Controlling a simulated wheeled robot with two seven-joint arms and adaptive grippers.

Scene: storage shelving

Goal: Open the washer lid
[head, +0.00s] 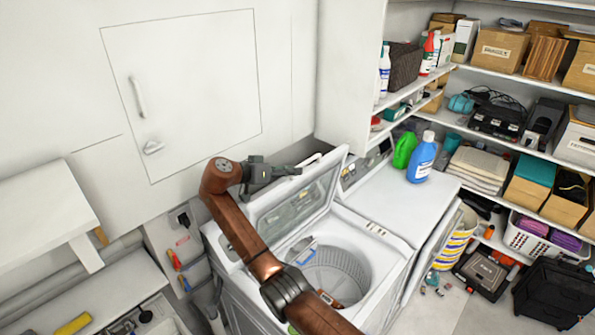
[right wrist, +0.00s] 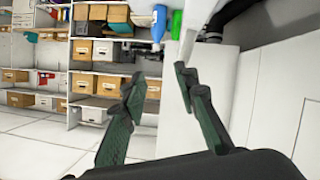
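The washer (head: 388,243) is a white top-loader, low in the middle of the head view. Its lid (head: 296,208) stands raised and tilted up at the back left of the opening, and the metal drum (head: 345,272) shows inside. My right arm reaches up across the washer's left side and hides part of the lid and top. My right gripper (head: 268,172) is just beyond the lid's upper left edge; whether it touches the lid I cannot tell. In the right wrist view my right gripper (right wrist: 158,85) has its fingers apart with nothing held between them. My left gripper is not in view.
A second white appliance (head: 385,205) stands right of the washer, with a blue bottle (head: 422,158) and a green bottle (head: 405,150) on top. Full storage shelves (head: 500,75) line the right. A wall cabinet (head: 345,75) hangs above. A white wall panel (head: 185,85) is behind the gripper.

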